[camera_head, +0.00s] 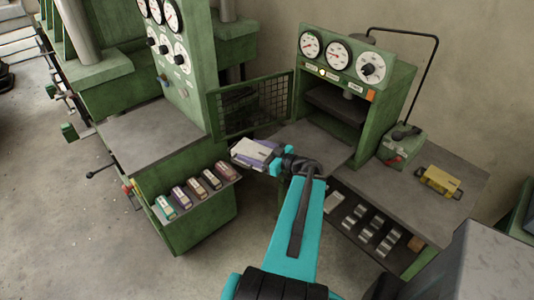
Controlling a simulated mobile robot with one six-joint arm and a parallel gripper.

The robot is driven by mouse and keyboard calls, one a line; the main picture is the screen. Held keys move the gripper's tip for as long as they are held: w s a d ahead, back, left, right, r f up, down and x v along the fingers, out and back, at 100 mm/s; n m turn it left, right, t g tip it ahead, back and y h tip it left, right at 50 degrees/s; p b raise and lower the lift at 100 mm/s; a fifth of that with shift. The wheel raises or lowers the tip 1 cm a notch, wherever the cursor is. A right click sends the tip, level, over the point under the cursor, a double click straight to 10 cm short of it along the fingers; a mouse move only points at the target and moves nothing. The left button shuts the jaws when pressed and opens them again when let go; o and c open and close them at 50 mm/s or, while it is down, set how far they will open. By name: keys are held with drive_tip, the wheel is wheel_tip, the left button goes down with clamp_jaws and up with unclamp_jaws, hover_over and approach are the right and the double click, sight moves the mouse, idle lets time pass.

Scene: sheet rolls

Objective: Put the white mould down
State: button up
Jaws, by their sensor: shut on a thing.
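The white mould (252,151) is a flat block with a whitish top and a purplish edge on its near side. It is near the middle of the head view. My gripper (273,161) is at its right end and is shut on it; the fingers are small and partly hidden. The mould appears in front of the green press with the three gauges, left of its grey table (318,141). Whether its underside touches any surface cannot be told.
A mesh guard door (252,104) stands open behind the mould. A left machine has a bare grey table (150,132) and a shelf of several coloured blocks (188,192). A yellow block (439,181) lies on the right bench (400,185). Metal pieces sit below.

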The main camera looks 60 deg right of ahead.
drive_tip(key=w+a+n+g+y+b, duration=0.1)
drive_tip(key=w+a+n+y+b, duration=0.2)
drive_tip(key=w+a, duration=0.6)
drive_tip(key=w+a+n+g+y+b, duration=0.2)
drive_tip(key=w+a+y, duration=0.2)
drive_tip(key=a, duration=0.8)
drive_tip(key=w+a+n+g+y+b, duration=0.1)
drive_tip(key=w+a+n+y+b, duration=0.2)
drive_tip(key=w+a, duration=0.6)
drive_tip(key=a+n+g+y+b, duration=0.2)
drive_tip(key=a, duration=1.3)
drive_tip(key=shift+s+a+r+g, duration=0.2)
drive_tip(key=shift+a+r+g, duration=0.1)
drive_tip(key=shift+a+g, duration=0.1)
drive_tip(key=shift+s, duration=0.15)
